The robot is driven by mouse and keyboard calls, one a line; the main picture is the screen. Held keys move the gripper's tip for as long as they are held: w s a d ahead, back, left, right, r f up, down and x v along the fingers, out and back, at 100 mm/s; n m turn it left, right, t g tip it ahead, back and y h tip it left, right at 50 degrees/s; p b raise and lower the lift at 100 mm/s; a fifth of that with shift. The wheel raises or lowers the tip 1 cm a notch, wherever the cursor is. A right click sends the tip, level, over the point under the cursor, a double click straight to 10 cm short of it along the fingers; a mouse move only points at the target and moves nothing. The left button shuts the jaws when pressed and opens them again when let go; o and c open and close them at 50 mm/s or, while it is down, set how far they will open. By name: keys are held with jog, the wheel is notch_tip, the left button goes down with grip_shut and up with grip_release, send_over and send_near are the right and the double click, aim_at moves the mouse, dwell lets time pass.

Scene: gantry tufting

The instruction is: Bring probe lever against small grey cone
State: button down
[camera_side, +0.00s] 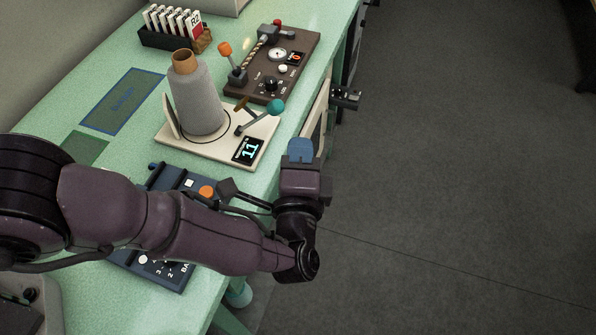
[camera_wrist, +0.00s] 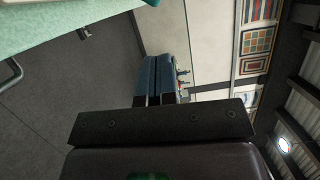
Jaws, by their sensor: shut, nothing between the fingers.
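The grey cone (camera_side: 199,100), with a brown top, stands upright on a cream base plate (camera_side: 190,145) in the side view. Beside it on the right is the probe lever (camera_side: 258,118), a grey rod with a teal ball knob (camera_side: 276,107) pointing away from the cone. A short brown piece near its pivot points toward the cone; whether it touches the cone I cannot tell. My gripper (camera_side: 300,150) has blue fingers and is off the bench's right edge, apart from the lever. In the wrist view the blue fingers (camera_wrist: 160,78) are together and empty.
The base carries a display (camera_side: 248,150) reading 11. Behind it stands a dark brown panel (camera_side: 284,55) with an orange-knobbed lever (camera_side: 225,48). A black rack of cards (camera_side: 172,36) is at the back. A blue control box (camera_side: 178,272) lies under my arm.

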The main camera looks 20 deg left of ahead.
jog(key=w+a, duration=0.4)
jog(key=shift+w+a+r, duration=0.15)
dwell(0.4)
